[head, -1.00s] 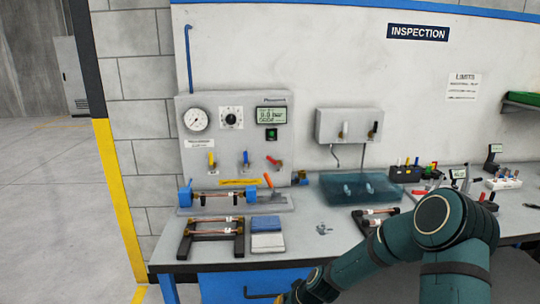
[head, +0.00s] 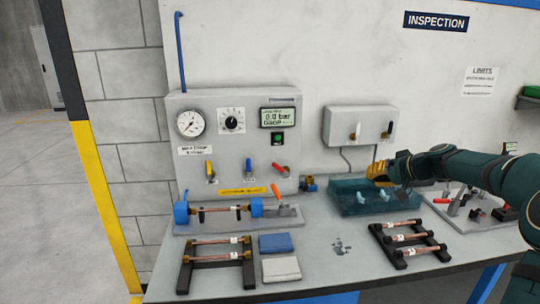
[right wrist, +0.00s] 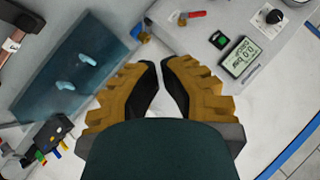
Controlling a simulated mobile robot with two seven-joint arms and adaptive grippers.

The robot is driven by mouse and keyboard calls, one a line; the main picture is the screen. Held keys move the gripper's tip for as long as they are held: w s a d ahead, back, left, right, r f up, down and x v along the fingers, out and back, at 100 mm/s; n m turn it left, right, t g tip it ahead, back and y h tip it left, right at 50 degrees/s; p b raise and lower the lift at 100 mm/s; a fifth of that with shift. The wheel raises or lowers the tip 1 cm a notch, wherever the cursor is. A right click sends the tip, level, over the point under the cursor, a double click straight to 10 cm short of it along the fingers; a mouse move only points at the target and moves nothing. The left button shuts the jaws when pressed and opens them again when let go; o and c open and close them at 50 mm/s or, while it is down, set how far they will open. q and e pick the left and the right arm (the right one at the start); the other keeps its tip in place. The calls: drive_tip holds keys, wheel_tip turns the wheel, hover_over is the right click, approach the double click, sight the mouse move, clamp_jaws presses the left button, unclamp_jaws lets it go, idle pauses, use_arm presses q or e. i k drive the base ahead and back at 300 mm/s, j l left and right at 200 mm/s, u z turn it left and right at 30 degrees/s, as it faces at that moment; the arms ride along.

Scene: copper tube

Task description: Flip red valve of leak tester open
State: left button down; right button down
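The leak tester (head: 185,160) is a grey panel with a gauge, dial and display at the back left. Its red valve (head: 279,168) is a small lever at the panel's lower right, slanting down to the right; a red lever also shows at the top of the right wrist view (right wrist: 193,14). My right gripper (head: 376,171) has yellow-brown fingers and hangs above the teal tray, right of the valve and apart from it. In the right wrist view its fingertips (right wrist: 160,63) are almost together, with nothing between them. My left gripper is not in view.
Yellow (head: 210,170) and blue (head: 249,168) valves sit left of the red one. An orange-handled clamp (head: 277,192) stands below it, beside a copper tube (head: 222,208). The teal tray (head: 345,205) lies under my right gripper. Tube racks (head: 182,277) and (head: 394,258) stand in front.

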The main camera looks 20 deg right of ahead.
sight(274, 164)
drive_tip(key=i+j, duration=0.15)
drive_tip(key=i, duration=0.25)
drive_tip(key=i+j, duration=0.15)
drive_tip(key=i, duration=0.25)
